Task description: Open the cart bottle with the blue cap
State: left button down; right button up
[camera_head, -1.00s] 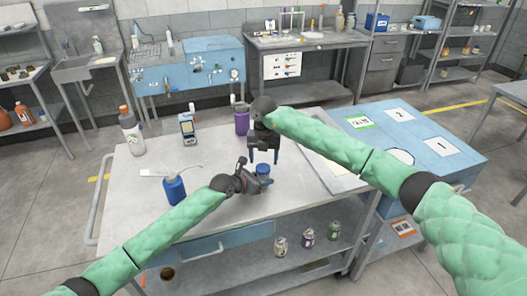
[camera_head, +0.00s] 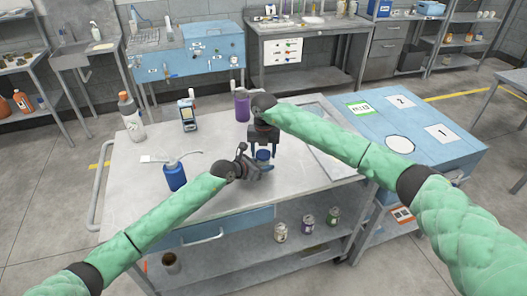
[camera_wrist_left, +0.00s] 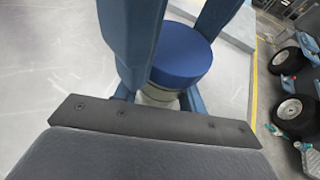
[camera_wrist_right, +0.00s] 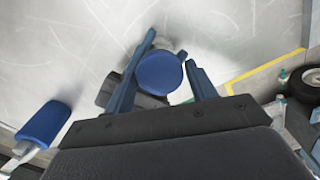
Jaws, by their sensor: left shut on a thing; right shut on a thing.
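The cart bottle with the blue cap stands upright near the middle of the cart top. Its blue cap (camera_head: 264,155) shows in the head view, and its pale body (camera_wrist_left: 160,95) shows in the left wrist view. My left gripper (camera_head: 262,170) comes in from the side, shut on the bottle body below the cap. My right gripper (camera_head: 263,148) points down from above, its fingers either side of the cap and shut on it. The cap also shows in the right wrist view (camera_wrist_right: 159,74). Most of the body is hidden by the fingers.
A grey tray (camera_head: 318,135) lies on the right. A blue cabinet (camera_head: 440,155) stands beside the cart.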

pick_arm(q)
jog(key=shift+a, duration=0.15)
pick_arm(e)
jog(key=n, duration=0.6)
jog(key=shift+w+d, duration=0.15)
jog(key=shift+d, duration=0.05)
jog(key=n, duration=0.7)
jog(key=shift+r, duration=0.15)
pick_arm(q)
jog(key=shift+f, duration=0.1)
pick_arm(e)
jog(key=shift+r, duration=0.75)
jog(key=shift+a+r, duration=0.1)
jog(key=shift+r, duration=0.2)
jog(key=shift+r, duration=1.95)
